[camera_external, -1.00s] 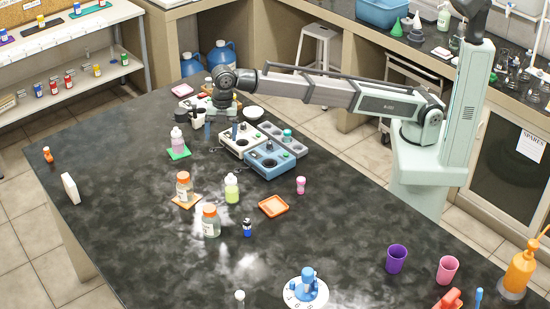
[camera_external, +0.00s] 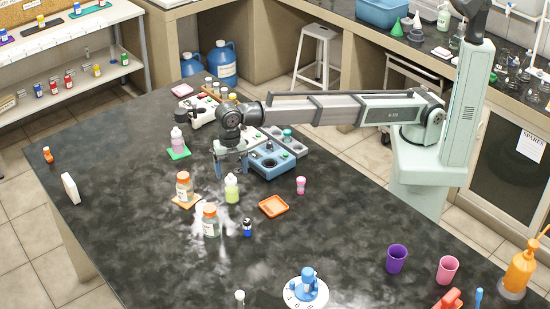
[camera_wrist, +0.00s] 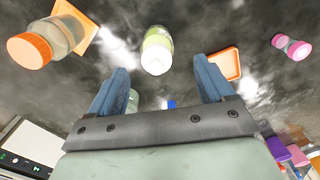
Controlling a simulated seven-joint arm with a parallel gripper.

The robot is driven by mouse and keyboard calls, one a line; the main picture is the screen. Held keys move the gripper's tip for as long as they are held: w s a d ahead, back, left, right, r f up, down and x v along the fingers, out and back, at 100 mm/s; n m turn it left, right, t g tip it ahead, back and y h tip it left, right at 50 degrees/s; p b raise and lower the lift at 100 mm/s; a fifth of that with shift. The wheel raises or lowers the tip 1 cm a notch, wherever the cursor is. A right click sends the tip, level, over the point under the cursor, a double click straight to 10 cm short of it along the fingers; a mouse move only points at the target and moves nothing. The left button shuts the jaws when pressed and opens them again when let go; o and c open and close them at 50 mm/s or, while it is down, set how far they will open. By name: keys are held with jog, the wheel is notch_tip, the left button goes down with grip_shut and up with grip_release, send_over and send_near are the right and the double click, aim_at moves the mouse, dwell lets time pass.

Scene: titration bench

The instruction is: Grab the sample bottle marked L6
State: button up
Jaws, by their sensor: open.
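No label reading L6 is legible in either view. Several candidate bottles stand on the dark bench: a yellow-green bottle with a white cap (camera_external: 231,188), an orange-capped bottle (camera_external: 184,187) on an orange mat, another orange-capped bottle (camera_external: 210,221), a pale pink bottle (camera_external: 178,143) on a green mat, and a small blue bottle (camera_external: 247,228). My gripper (camera_external: 232,168) is open and empty above the bench, just behind the yellow-green bottle. In the wrist view, that bottle (camera_wrist: 157,50) lies between and beyond the blue fingers (camera_wrist: 160,82). The mat's orange-capped bottle (camera_wrist: 50,42) is at upper left.
The blue and white instruments (camera_external: 270,160) stand right beside my gripper. An orange tray (camera_external: 273,206) and a pink vial (camera_external: 300,185) lie to the right. A purple cup (camera_external: 397,258) is farther right. The bench's left front is mostly clear.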

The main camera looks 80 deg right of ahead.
aim_at(231, 179)
jog(key=shift+w+f, duration=0.15)
jog(key=shift+f, duration=1.6)
jog(key=shift+w+f, duration=0.1)
jog(key=shift+f, duration=1.6)
jog(key=shift+c, duration=0.5)
jog(key=c, duration=1.1)
jog(key=shift+r, duration=0.1)
jog(key=shift+c, duration=0.2)
